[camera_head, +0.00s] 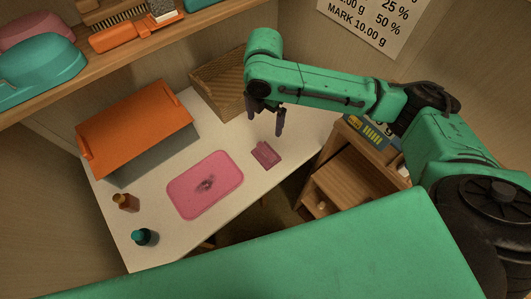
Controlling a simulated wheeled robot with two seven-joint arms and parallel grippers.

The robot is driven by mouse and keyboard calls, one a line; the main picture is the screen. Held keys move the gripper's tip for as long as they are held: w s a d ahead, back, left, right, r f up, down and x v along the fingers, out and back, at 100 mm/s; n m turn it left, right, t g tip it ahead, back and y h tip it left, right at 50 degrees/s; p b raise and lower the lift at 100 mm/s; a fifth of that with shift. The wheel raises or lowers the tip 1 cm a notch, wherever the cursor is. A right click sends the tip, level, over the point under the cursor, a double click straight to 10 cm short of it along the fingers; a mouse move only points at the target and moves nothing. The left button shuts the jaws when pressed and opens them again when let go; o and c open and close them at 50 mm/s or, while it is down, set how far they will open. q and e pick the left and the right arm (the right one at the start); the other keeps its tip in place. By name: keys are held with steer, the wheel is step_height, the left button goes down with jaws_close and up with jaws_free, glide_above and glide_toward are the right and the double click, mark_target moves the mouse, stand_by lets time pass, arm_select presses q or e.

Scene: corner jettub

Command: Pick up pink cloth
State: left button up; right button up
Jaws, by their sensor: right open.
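The pink cloth (266,154) is a small, folded-looking piece lying on the white table, just right of a larger pink mat (205,186). My right gripper (265,121) hangs above the table, behind the cloth, with its fingers pointing down. Its jaws are apart, with nothing visible between them. It appears clear of the cloth. My left gripper is out of view.
An orange-lidded box (137,127) stands at the table's left, with a brown bottle (126,202) and a teal-capped bottle (145,237) in front. A woven basket (218,84) is behind. A wooden cabinet (347,184) stands right of the table. A shelf (128,52) overhangs the back.

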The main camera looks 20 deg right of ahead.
mark_target(266, 149)
steer(key=f+n, duration=0.5)
steer(key=f+n+b, duration=0.1)
steer(key=f+n, duration=0.4)
steer(key=f+n+b, duration=0.1)
steer(key=f+n, duration=0.4)
steer(key=f, duration=0.1)
steer(key=shift+s+d+f, duration=0.1)
steer(key=shift+s+d, duration=0.05)
steer(key=shift+s, duration=0.25)
steer(key=c, duration=1.3)
steer(key=shift+o, duration=0.2)
step_height(266, 149, up, 20)
steer(key=shift+b, duration=0.3)
